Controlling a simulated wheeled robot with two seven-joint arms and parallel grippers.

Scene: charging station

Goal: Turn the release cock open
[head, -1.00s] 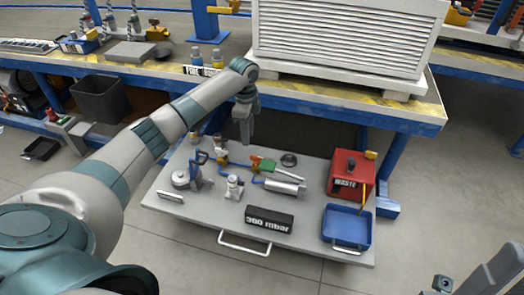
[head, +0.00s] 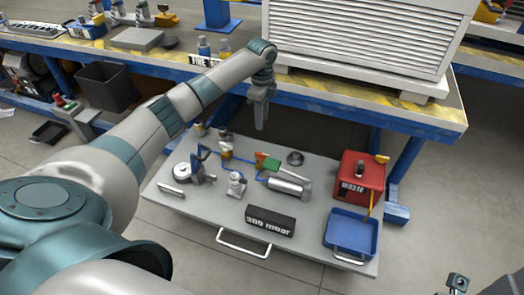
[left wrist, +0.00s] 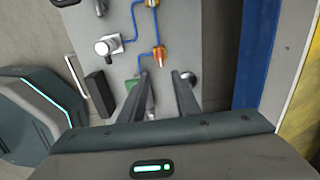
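A cock with an orange body and a green lever (head: 269,163) sits on the grey panel (head: 205,222), on the blue line; I take it for the release cock. In the left wrist view an orange cock body (left wrist: 160,54) shows beyond the fingers, and a green part (left wrist: 131,86) is partly hidden by the left finger. My left gripper (head: 261,124) points down above and behind the green-levered cock, apart from it. A small part of what looks like my right gripper (head: 458,282) shows at the bottom right.
A silver cylinder (head: 288,185), a round gauge (head: 183,172) and a black "300 mbar" display (head: 270,220) are on the panel. A red waste box (head: 361,176) and blue tray (head: 350,233) are at the right. The blue-edged bench (head: 340,103) stands close behind my left gripper.

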